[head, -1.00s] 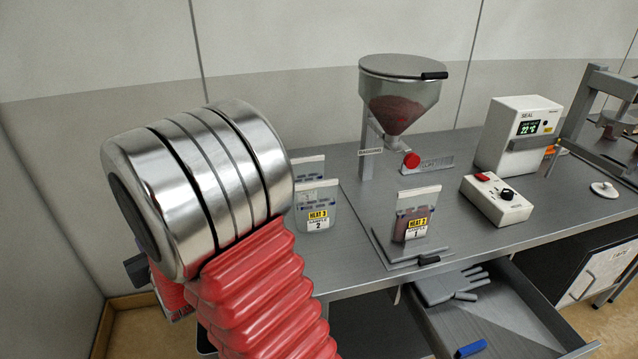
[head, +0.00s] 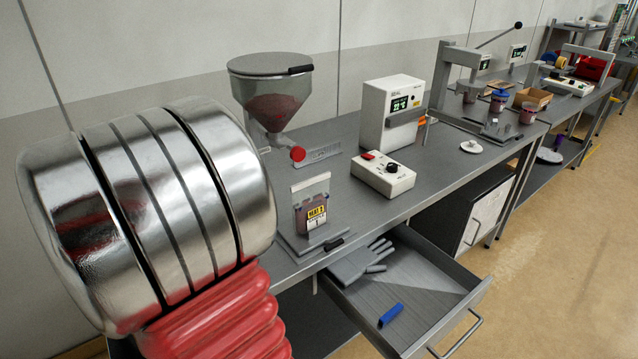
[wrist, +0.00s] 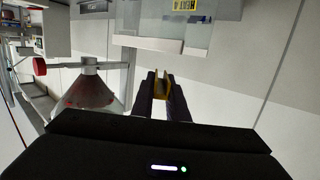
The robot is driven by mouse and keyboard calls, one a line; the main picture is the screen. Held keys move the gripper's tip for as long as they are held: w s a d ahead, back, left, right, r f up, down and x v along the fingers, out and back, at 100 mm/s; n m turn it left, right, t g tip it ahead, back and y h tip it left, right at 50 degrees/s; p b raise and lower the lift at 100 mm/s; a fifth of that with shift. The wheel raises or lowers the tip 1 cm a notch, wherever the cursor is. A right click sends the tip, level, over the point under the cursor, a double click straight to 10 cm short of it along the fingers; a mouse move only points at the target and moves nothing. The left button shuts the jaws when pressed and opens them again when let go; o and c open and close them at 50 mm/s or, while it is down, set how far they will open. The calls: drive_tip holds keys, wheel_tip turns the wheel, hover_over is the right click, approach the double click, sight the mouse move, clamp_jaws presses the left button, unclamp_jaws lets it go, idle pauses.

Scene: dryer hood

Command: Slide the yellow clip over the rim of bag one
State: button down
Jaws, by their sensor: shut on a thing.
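In the wrist view, my gripper (wrist: 162,86) is shut on the small yellow clip (wrist: 158,80), which sits between its dark fingertips. A clear bag with a yellow HEAT label (wrist: 184,6) and a pale rim (wrist: 160,44) is just beyond the clip, apart from it. I cannot read that bag's number. In the head view, bag one (head: 312,208) stands upright on a small grey plate near the bench's front edge. It has dark red contents and a label with a 1. My arm hides my gripper and the clip in the head view.
A steel hopper (head: 272,95) with a red knob stands behind bag one; it also shows in the wrist view (wrist: 88,92). A white sealer (head: 388,115) and control box (head: 383,175) are to the right. Below, an open drawer (head: 430,290) holds a grey glove and a blue object.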

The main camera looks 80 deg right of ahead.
drive_tip(key=s+d+r+m+g+y, duration=0.1)
drive_tip(key=s+m+g, duration=0.4)
drive_tip(key=s, duration=1.2)
drive_tip(key=s+d+r+m+g+y, duration=0.1)
drive_tip(key=s+d+m+g, duration=0.3)
drive_tip(key=s+g, duration=0.6)
drive_tip(key=s+m+y, duration=0.1)
drive_tip(key=s+m, duration=0.1)
drive_tip(key=s, duration=0.4)
drive_tip(key=shift+s+y, duration=0.3)
drive_tip(key=shift+s, duration=0.05)
drive_tip(key=shift+w, duration=0.1)
drive_tip(key=shift+w+d+f, duration=0.3)
drive_tip(key=shift+w+d, duration=0.7)
drive_tip(key=shift+w, duration=0.15)
drive_tip(key=shift+w+d+f, duration=0.25)
drive_tip(key=shift+w+d, duration=0.75)
drive_tip(key=shift+w, duration=0.1)
drive_tip(key=shift+w+d+f, duration=0.3)
drive_tip(key=shift+w+d, duration=0.7)
drive_tip(key=shift+w, duration=0.15)
drive_tip(key=shift+f, duration=1.2)
